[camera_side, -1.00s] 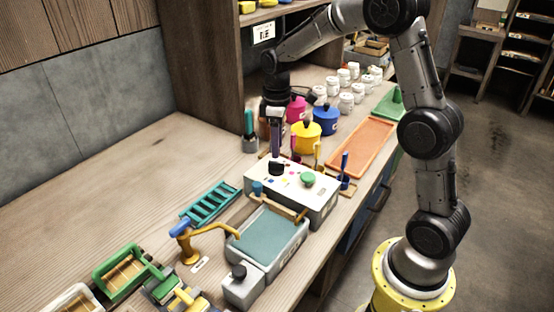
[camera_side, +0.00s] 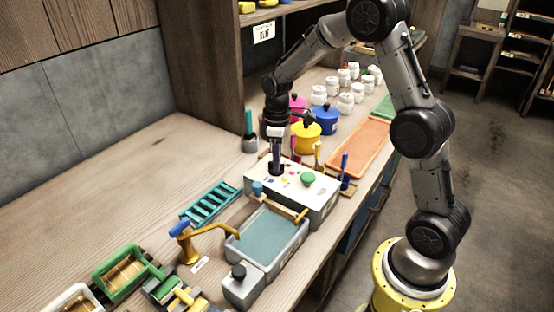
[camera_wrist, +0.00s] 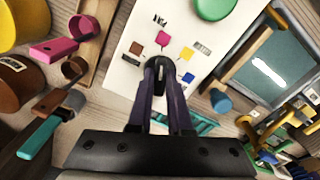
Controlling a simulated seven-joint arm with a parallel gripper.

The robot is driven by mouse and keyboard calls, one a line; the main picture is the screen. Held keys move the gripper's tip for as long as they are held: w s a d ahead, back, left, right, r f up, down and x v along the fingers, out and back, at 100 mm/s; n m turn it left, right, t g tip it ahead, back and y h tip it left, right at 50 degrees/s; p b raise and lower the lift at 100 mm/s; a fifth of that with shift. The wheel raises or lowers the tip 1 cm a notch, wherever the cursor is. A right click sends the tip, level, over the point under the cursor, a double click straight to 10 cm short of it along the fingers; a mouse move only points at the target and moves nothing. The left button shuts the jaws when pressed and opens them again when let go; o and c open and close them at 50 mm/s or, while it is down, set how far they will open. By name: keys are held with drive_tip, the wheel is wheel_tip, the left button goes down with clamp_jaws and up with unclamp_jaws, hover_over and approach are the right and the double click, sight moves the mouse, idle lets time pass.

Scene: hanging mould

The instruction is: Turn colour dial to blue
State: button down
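The colour dial (camera_wrist: 160,63) is a black knob on the top of a white box (camera_side: 318,206). Around it in the wrist view lie a brown-red patch (camera_wrist: 136,48), a pink patch (camera_wrist: 162,38), a yellow patch (camera_wrist: 187,54) and a blue patch (camera_wrist: 188,77). My gripper (camera_side: 276,165) points straight down over the dial. In the wrist view its two purple fingers (camera_wrist: 161,80) stand one on each side of the dial and hide part of it. I cannot tell whether they press on it, nor where the dial points.
A green knob (camera_side: 308,179) sits on the same box, right of the dial. A grey basin (camera_side: 272,232) with a tap stands in front, a teal rack (camera_side: 211,203) to the left. Yellow (camera_side: 306,137) and blue (camera_side: 325,120) pots stand behind. The bench at the left is bare.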

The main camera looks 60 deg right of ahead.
drive_tip(key=shift+m, duration=0.4)
drive_tip(key=m, duration=0.4)
drive_tip(key=shift+m, duration=0.3)
drive_tip(key=m, duration=0.4)
drive_tip(key=shift+a+m, duration=0.1)
drive_tip(key=shift+m, duration=0.2)
drive_tip(key=m, duration=0.5)
drive_tip(key=shift+w+m, duration=0.1)
drive_tip(key=shift+m, duration=2.3)
drive_tip(key=shift+r, duration=0.1)
drive_tip(key=c, duration=0.8)
unclamp_jaws()
drive_tip(key=shift+c, duration=0.2)
wheel_tip(320, 180, up, 14)
